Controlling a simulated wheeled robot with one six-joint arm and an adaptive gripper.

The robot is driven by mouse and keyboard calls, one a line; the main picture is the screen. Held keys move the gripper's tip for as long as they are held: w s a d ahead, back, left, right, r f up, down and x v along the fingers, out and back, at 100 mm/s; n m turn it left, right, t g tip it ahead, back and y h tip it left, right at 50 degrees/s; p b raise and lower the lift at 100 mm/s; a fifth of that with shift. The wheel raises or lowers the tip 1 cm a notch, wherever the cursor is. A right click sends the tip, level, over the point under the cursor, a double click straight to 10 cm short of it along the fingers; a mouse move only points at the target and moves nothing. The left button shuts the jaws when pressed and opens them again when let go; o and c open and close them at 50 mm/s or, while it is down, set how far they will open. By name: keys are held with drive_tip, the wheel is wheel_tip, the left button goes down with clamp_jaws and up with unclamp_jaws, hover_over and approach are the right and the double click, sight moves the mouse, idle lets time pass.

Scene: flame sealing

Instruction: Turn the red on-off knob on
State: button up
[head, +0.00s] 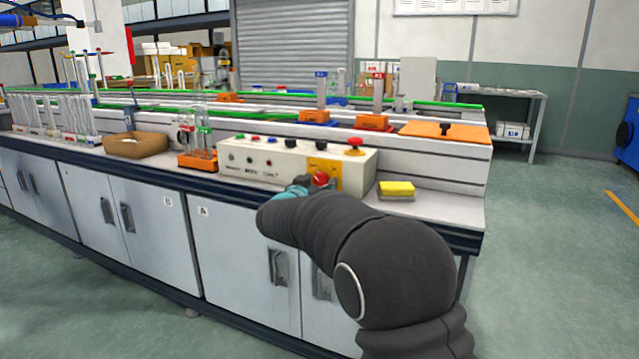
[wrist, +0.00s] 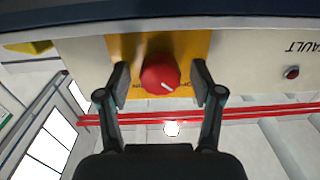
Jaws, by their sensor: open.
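The red on-off knob (wrist: 160,74) sits on a yellow plate (wrist: 187,48) on the front of the white control box (head: 240,170). Its white pointer line is slanted in the wrist view. In the head view the knob (head: 320,179) shows just past the end of my arm. My gripper (wrist: 160,84) is open, with one finger on each side of the knob and a visible gap on both sides. In the head view my arm hides much of the gripper and the lower part of the yellow plate.
A red mushroom button (head: 355,144) and several small buttons are on top of the box. A yellow sponge (head: 396,189) lies on the bench to its right.

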drive_tip(key=c, duration=1.1)
drive_tip(key=shift+c, duration=0.2)
drive_tip(key=m+b, duration=0.1)
drive_tip(key=m, duration=0.3)
drive_tip(key=shift+m, duration=0.4)
drive_tip(key=m+b, duration=0.2)
drive_tip(key=m, duration=0.2)
drive_tip(key=shift+f+m, duration=0.1)
drive_tip(key=shift+m, duration=0.2)
drive_tip(key=m+b, duration=0.3)
drive_tip(key=m, duration=0.1)
drive_tip(key=shift+m, duration=0.3)
drive_tip(key=shift+m+h+b, duration=0.3)
drive_tip(key=shift+m+b, duration=0.9)
drive_tip(key=shift+m, duration=1)
